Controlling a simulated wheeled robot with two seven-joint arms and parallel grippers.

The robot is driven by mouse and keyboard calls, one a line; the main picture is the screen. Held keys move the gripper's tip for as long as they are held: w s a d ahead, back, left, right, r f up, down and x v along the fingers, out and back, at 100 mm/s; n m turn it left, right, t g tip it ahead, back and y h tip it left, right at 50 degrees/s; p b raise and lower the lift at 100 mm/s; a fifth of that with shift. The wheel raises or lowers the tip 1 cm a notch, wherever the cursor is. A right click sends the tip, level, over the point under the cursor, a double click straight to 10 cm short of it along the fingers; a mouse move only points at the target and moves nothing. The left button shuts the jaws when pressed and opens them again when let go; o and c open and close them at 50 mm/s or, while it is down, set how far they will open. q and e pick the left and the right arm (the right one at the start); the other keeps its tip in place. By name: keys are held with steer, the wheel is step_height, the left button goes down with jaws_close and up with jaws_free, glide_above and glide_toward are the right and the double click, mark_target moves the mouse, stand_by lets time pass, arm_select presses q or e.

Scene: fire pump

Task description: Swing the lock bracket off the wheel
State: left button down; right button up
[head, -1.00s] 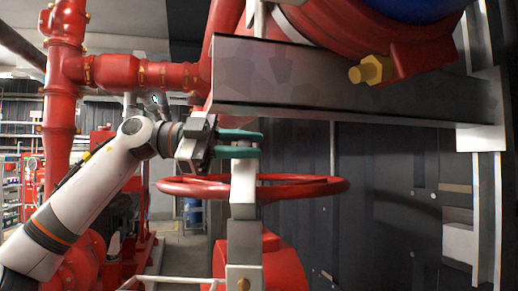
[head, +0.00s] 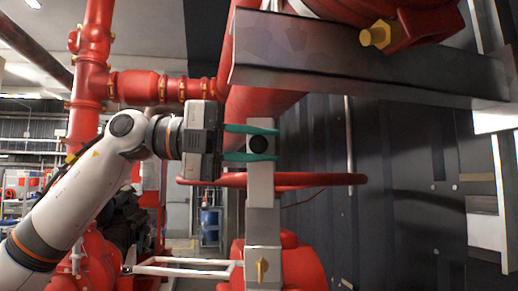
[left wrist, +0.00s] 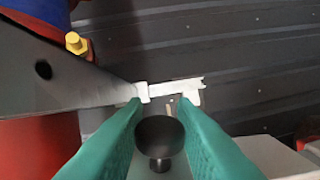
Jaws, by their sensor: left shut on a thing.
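The lock bracket (head: 260,186) is a grey upright bar standing in front of the red wheel (head: 325,179) and crossing its rim. A round black knob (head: 257,144) sits near the bracket's top. My left gripper (head: 250,143) reaches in from the left, its green fingers above and below the knob. It is shut on the knob, which also shows between the fingers in the left wrist view (left wrist: 160,136). The wheel's left part is partly hidden behind the gripper and bracket. My right gripper is in neither view.
A grey steel beam (head: 360,66) runs close above the gripper, with a yellow bolt (head: 380,35) above it. A yellow catch (head: 262,268) sits low on the bracket's post. Red pipes (head: 90,70) stand at left. A dark wall (head: 400,180) lies behind.

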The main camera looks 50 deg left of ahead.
arm_select(q)
steer(key=shift+s+d+f+m+b, duration=0.2)
steer(key=shift+f+m+b, duration=0.1)
steer(key=shift+f+m, duration=0.1)
stand_by(0.3)
steer(key=c, duration=1.2)
jaws_free()
steer(key=shift+c, duration=0.2)
steer(key=shift+s+a, duration=0.2)
steer(key=b+v, duration=0.2)
steer(key=v, duration=0.9)
steer(key=shift+s, duration=0.2)
